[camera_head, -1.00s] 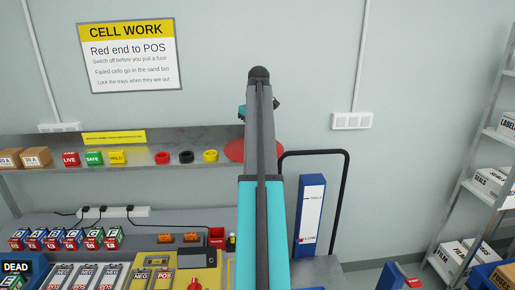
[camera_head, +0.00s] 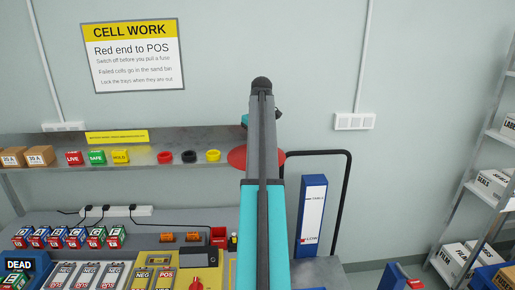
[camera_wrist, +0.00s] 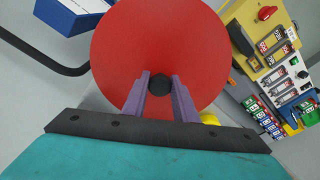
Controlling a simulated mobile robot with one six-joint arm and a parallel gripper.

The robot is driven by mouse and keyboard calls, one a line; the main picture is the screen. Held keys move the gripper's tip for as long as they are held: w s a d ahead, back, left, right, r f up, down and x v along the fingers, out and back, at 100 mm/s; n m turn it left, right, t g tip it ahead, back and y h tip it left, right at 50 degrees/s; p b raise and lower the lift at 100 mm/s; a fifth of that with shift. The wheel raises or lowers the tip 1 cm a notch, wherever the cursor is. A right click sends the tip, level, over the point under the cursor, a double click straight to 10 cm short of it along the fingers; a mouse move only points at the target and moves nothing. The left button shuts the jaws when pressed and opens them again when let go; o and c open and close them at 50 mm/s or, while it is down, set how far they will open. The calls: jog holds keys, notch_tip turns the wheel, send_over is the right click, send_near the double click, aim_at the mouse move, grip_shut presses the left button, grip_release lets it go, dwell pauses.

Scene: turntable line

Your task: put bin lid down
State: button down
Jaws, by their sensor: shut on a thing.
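The bin lid (camera_wrist: 125,50) is a round red disc with a dark knob (camera_wrist: 161,86) at its centre. My gripper (camera_wrist: 160,85) is shut on that knob in the wrist view, and the lid fills the upper middle there. In the head view the lid (camera_head: 238,158) shows as a red edge on both sides of my arm, at about the height of the shelf. My arm hides the gripper and most of the lid in the head view. I cannot tell where the bin itself is.
A shelf (camera_head: 115,165) with tags and coloured rings runs along the wall at left. Below it are a yellow panel (camera_head: 207,275) with a red knob and rows of cells.

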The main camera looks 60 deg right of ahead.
jog(key=shift+f, duration=0.15)
jog(key=c, duration=1.4)
grip_release()
jog(key=shift+c, duration=0.2)
jog(key=shift+r, duration=0.2)
jog(key=r+b, duration=0.1)
jog(key=r, duration=0.2)
jog(key=r+b, duration=0.2)
jog(key=r, duration=0.1)
jog(key=s+r+b, duration=0.1)
jog(key=r, duration=0.3)
jog(key=shift+a+b, duration=0.1)
jog(key=shift+b, duration=0.25)
jog(key=shift+s+a+r, duration=0.1)
jog(key=shift+s+r, duration=0.1)
jog(key=shift+r, duration=0.7)
